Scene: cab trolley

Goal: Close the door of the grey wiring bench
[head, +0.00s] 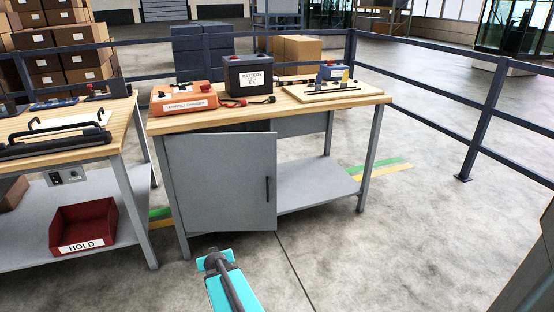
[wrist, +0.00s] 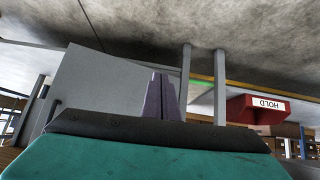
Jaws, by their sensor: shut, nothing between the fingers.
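The grey wiring bench (head: 378,99) stands ahead in the head view, with a wooden top and grey legs. Its grey door (head: 222,185) hangs at the left front leg and stands ajar, its free edge swung out toward me. A dark upright handle (head: 267,189) is near that free edge. The door also shows in the wrist view (wrist: 105,85), which is upside down. My gripper (head: 213,257) is low in front of the door's lower part. Its fingers (wrist: 160,98) are together and empty; in the wrist view they overlap the door's edge near the legs. I cannot tell whether they touch it.
A battery (head: 248,78), an orange charger (head: 184,98) and a board (head: 330,88) stand on the bench top. Another bench with a red HOLD bin (head: 84,226) is close on the left. A railing (head: 480,125) runs behind and right. The floor front right is clear.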

